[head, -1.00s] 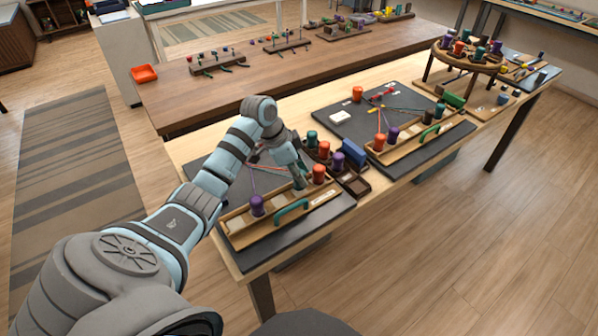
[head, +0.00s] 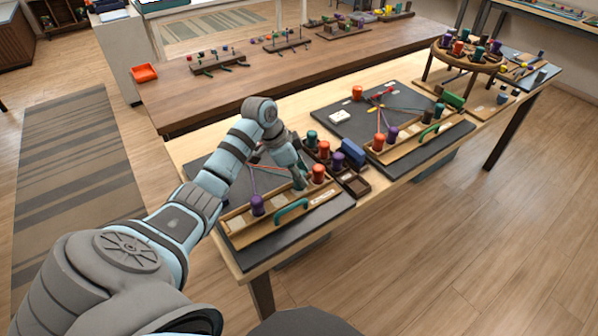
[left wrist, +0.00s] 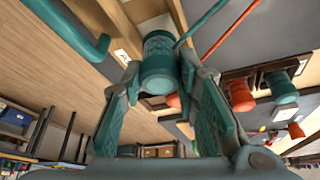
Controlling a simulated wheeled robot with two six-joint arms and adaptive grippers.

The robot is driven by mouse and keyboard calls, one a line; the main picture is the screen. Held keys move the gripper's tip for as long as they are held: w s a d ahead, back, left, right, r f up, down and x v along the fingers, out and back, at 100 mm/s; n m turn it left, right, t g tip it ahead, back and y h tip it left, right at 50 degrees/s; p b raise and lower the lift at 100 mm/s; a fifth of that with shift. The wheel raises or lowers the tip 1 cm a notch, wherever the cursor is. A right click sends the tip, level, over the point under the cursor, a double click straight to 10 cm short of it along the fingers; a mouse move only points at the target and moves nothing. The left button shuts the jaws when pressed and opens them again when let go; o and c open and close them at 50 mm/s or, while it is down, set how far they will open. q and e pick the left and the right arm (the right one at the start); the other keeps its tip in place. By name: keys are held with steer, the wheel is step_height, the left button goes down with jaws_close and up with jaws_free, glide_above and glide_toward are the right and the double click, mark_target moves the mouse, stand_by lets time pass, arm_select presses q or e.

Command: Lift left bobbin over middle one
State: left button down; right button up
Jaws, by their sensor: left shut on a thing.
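My left gripper (head: 299,181) is at the near wooden bobbin rack (head: 275,215), just left of an orange-red bobbin (head: 318,173). In the left wrist view its fingers are closed on a teal bobbin (left wrist: 159,62). In the head view the gripper hides this bobbin, so I cannot tell if it touches the rack. A teal cord (left wrist: 203,20) and a red cord (left wrist: 232,30) show beside the held bobbin. My right gripper is not in view.
A teal handle (head: 291,210) is on the rack's front. A dark tray (head: 352,183) with several bobbins and a blue block (head: 354,152) stands close on the right. A second braiding board (head: 345,118) lies beyond it.

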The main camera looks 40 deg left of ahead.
arm_select(q)
steer(key=shift+f, duration=0.75)
steer(key=c, duration=1.2)
jaws_free()
steer(key=shift+o, duration=0.2)
steer(key=v, duration=1.2)
